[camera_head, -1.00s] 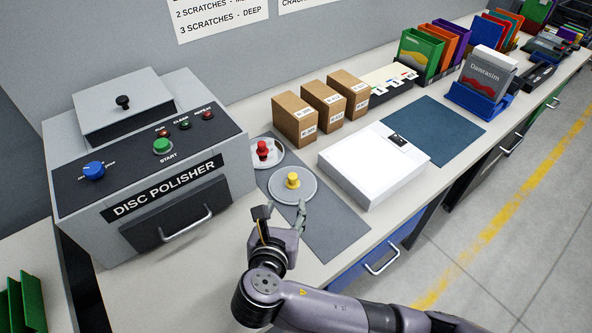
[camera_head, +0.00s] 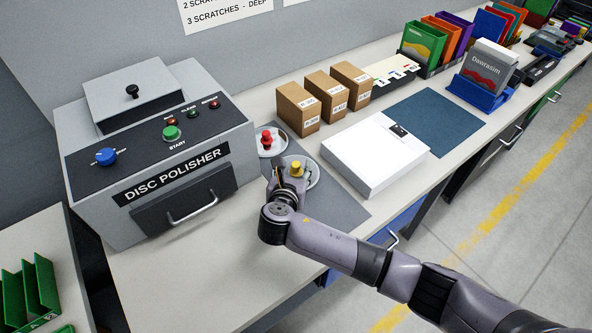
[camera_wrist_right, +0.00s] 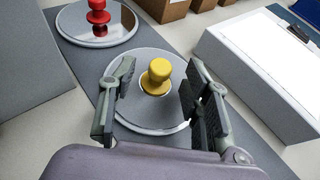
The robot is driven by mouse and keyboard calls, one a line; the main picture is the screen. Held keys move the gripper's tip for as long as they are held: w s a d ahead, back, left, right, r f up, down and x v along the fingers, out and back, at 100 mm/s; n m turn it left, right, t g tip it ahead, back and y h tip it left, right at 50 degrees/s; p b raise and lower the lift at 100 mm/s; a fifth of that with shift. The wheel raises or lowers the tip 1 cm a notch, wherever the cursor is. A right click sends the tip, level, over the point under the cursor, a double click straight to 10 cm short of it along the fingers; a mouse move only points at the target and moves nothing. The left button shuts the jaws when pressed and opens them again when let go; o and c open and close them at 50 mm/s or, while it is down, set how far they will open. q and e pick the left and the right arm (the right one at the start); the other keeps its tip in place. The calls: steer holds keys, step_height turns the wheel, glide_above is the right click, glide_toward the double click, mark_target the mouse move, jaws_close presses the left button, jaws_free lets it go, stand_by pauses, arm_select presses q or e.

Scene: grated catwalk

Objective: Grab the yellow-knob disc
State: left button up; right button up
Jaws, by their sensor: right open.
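The yellow-knob disc is a round silvery disc with a yellow knob (camera_head: 296,168) at its centre, lying on the dark grey mat (camera_head: 338,208). In the right wrist view the yellow knob (camera_wrist_right: 158,72) stands between the two fingers of my right gripper (camera_wrist_right: 160,95), which is open and empty. The fingers reach over the disc, one on each side of the knob, and do not visibly touch it. In the head view my right gripper (camera_head: 292,180) partly covers the disc. My left gripper is not in view.
A red-knob disc (camera_head: 267,141) lies just behind the yellow-knob one; it also shows in the wrist view (camera_wrist_right: 97,20). The disc polisher (camera_head: 160,150) stands to the left. A white box-like device (camera_head: 375,158) is to the right, with brown boxes (camera_head: 298,108) behind.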

steer(key=shift+x, duration=0.85)
jaws_close()
